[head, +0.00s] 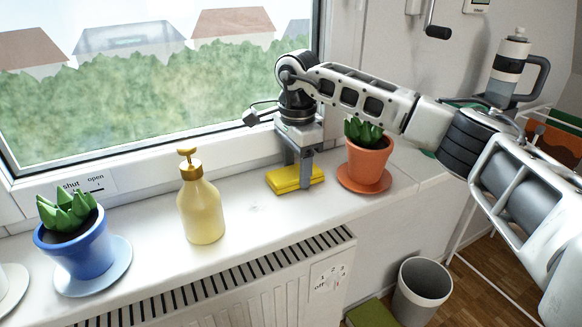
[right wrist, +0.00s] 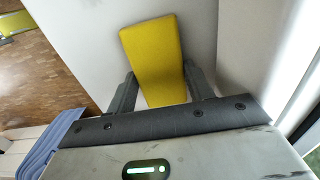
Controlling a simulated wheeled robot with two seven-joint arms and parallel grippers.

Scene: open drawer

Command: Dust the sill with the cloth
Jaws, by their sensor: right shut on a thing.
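A folded yellow cloth (head: 296,179) lies flat at the white window sill (head: 258,212), between the soap bottle and the terracotta pot. My right gripper (head: 304,180) points down over it and is shut on it. In the right wrist view the cloth (right wrist: 154,60) sits between the two dark fingers (right wrist: 157,92) and sticks out past them. Whether its underside touches the sill all over I cannot tell. My left gripper is not in view.
A yellow pump bottle (head: 202,210) stands left of the cloth. A blue pot (head: 84,254) on a saucer stands farther left. A terracotta pot (head: 368,162) on a saucer stands close right of my gripper. Below are a radiator (head: 270,290) and a bin (head: 421,290).

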